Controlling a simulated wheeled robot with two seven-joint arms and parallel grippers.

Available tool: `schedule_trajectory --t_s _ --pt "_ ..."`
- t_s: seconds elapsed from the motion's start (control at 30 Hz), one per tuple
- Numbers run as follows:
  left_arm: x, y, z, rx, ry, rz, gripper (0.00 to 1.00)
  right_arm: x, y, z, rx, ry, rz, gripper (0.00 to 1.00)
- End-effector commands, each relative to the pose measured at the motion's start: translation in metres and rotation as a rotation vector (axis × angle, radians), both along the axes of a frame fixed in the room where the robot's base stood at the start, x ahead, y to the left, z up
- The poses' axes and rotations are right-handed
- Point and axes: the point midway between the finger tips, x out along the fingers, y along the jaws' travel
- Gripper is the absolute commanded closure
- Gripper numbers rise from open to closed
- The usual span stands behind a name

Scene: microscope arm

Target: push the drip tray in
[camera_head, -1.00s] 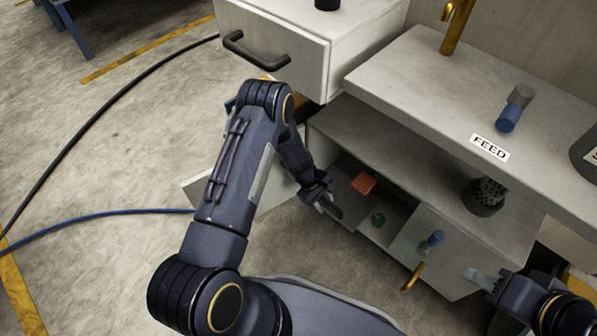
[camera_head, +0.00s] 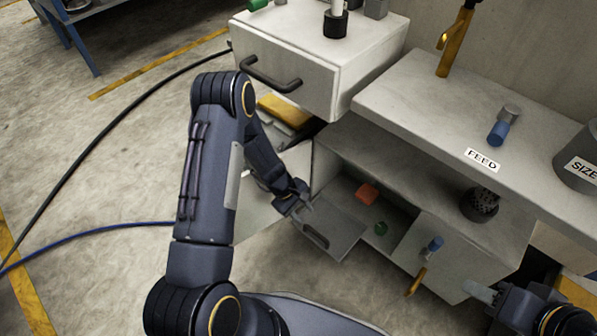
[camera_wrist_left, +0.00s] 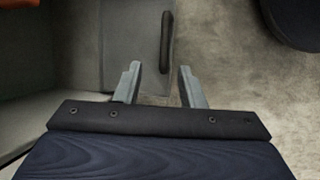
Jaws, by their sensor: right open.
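The drip tray (camera_head: 343,228) is a flat grey tray with a dark bar handle (camera_head: 315,237) on its front. It sticks out from the low compartment of the cabinet. In the left wrist view the tray (camera_wrist_left: 130,45) lies just beyond my fingers, its handle (camera_wrist_left: 166,45) roughly in line with the gap. My left gripper (camera_head: 308,206) is open and empty, close to the tray's front edge; whether it touches cannot be told. My right gripper (camera_head: 476,292) is at the lower right, in front of the cabinet, open, its fingers partly hidden.
An orange block (camera_head: 367,194) and a green piece (camera_head: 380,228) are inside the compartment. A pale open panel (camera_head: 262,208) stands left of it behind my left arm. A drawer with a dark handle (camera_head: 270,78) is above.

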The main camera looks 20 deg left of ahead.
Motion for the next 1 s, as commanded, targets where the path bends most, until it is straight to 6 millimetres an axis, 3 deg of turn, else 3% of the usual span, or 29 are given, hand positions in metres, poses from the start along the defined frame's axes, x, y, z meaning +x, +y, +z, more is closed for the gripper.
schedule_trajectory --t_s 0.37,0.7,1.0 --pt "0.010 0.004 0.077 -0.027 -0.112 -0.080 0.64 0.000 0.000 -0.001 0.000 0.000 0.000 0.59" --pt "0.005 0.007 0.145 -0.040 -0.212 -0.165 0.64 0.000 0.000 -0.001 0.000 0.000 0.000 0.59" --pt "-0.005 0.008 0.184 -0.039 -0.274 -0.223 0.64 0.000 0.000 -0.001 0.000 0.000 0.000 0.59"
